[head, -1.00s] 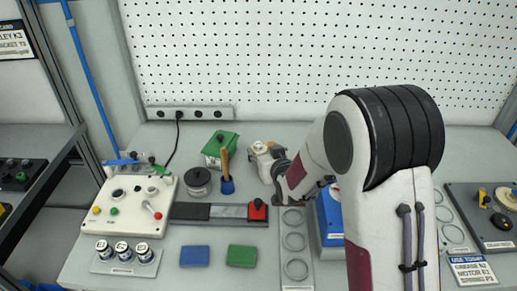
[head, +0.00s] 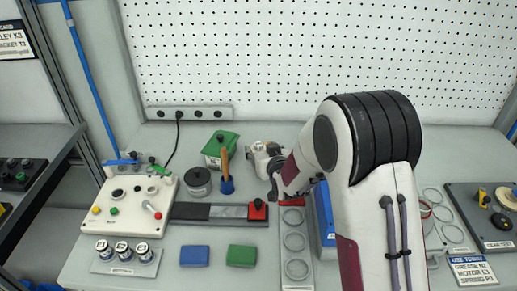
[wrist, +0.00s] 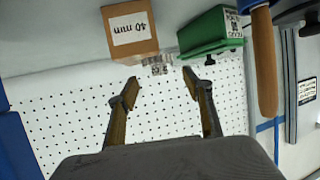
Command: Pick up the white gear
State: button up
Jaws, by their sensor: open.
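My gripper (wrist: 160,76) shows in the wrist view with its two fingers apart and nothing between the pads. Just beyond the fingertips is a small pale, ribbed thing (wrist: 158,64), between a cardboard box (wrist: 130,29) marked "40 mm" and a green box (wrist: 211,34). Its toothed look suits the white gear, but it is small and partly cut off by the box, so I cannot be sure. In the head view my wrist hides that spot, and no white gear can be made out there. My fingers are also hidden there.
A brush with a wooden handle (wrist: 263,62) stands beside the green box, which the head view also shows (head: 221,148). A round dark tin (head: 198,181), a control panel (head: 135,203) and a ring tray (head: 296,284) occupy the bench. The pegboard (head: 320,60) rises behind.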

aim_at(259, 145)
jog(key=shift+w, duration=0.15)
jog(key=shift+x, duration=2.45)
jog(key=shift+c, duration=0.3)
grip_shut()
